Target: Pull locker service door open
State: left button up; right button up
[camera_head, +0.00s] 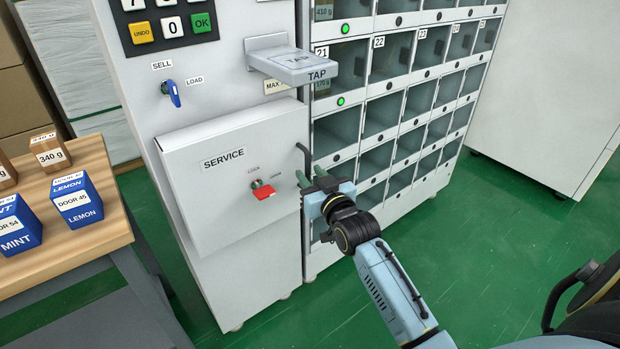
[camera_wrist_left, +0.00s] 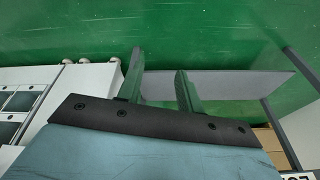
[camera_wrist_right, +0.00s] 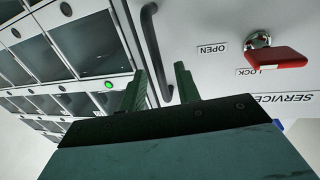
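The grey service door (camera_head: 215,205) is a raised panel low on the machine's front, labelled SERVICE; I cannot tell if it stands ajar. A dark bar handle (camera_head: 304,160) runs along its right edge. A red lock key (camera_head: 264,191) sits left of the handle. My right gripper (camera_head: 316,181) is open at the handle's lower end. In the right wrist view, the handle (camera_wrist_right: 150,40) shows beyond and between the finger directions of my right gripper (camera_wrist_right: 162,86); contact is not clear. My left gripper (camera_wrist_left: 158,85) is open and empty over the green floor, outside the head view.
A wooden table (camera_head: 95,165) with boxes stands at the left. The green floor (camera_head: 450,245) is clear in front of the lockers.

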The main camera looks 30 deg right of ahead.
jog(key=shift+w, duration=0.5)
grip_shut()
